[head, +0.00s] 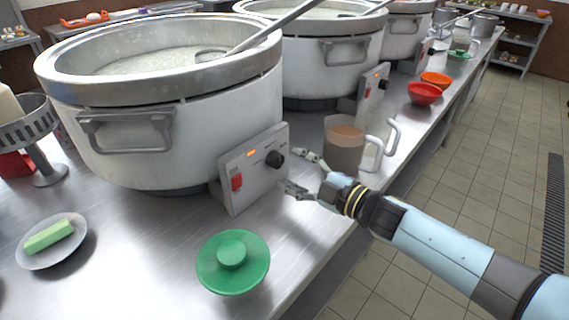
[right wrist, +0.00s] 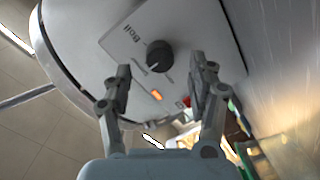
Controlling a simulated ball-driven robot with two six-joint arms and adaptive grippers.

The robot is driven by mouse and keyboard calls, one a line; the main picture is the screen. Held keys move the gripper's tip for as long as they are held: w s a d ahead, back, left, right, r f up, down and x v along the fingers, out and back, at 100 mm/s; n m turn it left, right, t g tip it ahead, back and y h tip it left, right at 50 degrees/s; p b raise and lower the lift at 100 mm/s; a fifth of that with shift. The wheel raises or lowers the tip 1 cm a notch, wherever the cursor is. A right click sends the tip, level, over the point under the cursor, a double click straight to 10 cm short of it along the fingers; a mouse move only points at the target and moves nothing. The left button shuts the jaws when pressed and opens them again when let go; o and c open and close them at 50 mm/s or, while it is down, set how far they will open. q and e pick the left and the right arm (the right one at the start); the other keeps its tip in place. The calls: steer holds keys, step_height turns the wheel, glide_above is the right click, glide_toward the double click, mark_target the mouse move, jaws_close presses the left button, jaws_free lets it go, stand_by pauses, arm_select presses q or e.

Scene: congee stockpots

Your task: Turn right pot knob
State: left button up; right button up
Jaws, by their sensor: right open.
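The near pot (head: 180,130) is a large white stockpot with a steel rim and pale congee inside. Its control panel (head: 240,190) faces right and carries a black knob (head: 274,158), a red switch (head: 237,183) and a lit orange light (head: 251,153). The knob also shows in the right wrist view (right wrist: 160,56), beside the word "Boil". My right gripper (head: 295,170) is open in front of this knob. In the right wrist view its fingers stand either side of the knob's line, empty and apart from it. My left gripper is out of view.
A mug-like pitcher (head: 345,150) of brown liquid stands just behind my right gripper. A green lid (head: 233,262) lies in front of the panel, and a plate (head: 30,252) with a green block is at left. Red (head: 424,94) and orange bowls (head: 436,79) sit farther along the counter.

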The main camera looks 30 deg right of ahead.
steer(key=v, duration=0.7)
steer(key=shift+s, duration=0.4)
steer(key=shift+d+r, duration=0.1)
